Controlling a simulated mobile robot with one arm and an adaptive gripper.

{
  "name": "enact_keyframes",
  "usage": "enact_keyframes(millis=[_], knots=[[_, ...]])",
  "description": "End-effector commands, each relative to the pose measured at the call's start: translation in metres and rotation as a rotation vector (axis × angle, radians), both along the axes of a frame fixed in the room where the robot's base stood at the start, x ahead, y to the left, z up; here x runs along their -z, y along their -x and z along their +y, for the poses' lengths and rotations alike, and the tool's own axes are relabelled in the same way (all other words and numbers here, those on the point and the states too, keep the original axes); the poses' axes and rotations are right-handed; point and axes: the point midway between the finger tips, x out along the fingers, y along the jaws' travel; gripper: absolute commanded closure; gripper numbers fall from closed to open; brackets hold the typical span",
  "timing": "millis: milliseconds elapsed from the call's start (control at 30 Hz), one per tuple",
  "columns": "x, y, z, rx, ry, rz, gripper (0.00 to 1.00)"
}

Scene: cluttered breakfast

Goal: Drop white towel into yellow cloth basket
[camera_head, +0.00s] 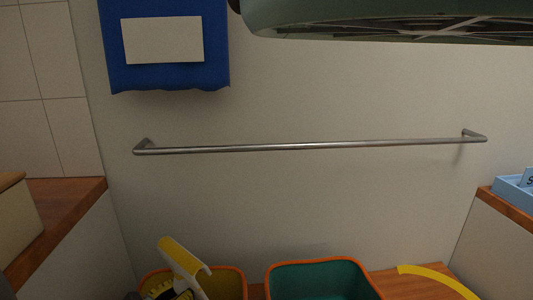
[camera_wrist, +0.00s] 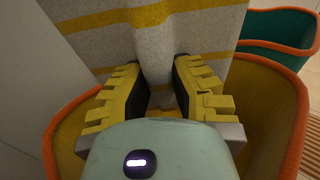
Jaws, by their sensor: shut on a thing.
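My gripper (camera_wrist: 160,86) is shut on the white towel (camera_wrist: 155,50), which has yellow stripes, in the wrist view. The towel is pinched between the dark pads of the two yellow fingers and spreads beyond them. The yellow basket (camera_wrist: 262,95) with an orange rim surrounds the gripper and towel in this view. The head view shows the basket (camera_head: 232,284) at the bottom, with the towel (camera_head: 184,259) sticking up over its opening and my gripper (camera_head: 168,291) partly cut off by the frame. The towel's lower end and the basket floor are hidden.
A teal basket (camera_head: 320,267) with an orange rim stands close to the right of the yellow one. A bare metal rail (camera_head: 310,146) runs along the wall above. A blue cloth (camera_head: 165,77) hangs upper left. Wooden counters flank both sides.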

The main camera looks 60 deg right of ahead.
Motion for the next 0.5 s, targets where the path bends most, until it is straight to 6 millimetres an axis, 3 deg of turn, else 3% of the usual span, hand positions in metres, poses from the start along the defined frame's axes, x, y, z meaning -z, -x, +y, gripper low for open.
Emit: enact_keyframes(millis=[67,100,300,500], knots=[[-0.0008,0.0015,-0.0014,0.005,0.001,0.0,1.0],[-0.0008,0.0014,-0.0014,0.005,0.001,0.0,0.74],[-0.0006,0.0013,-0.0011,0.004,0.001,0.0,0.53],[-0.0003,0.0011,-0.0008,0.004,0.0,0.0,0.52]])
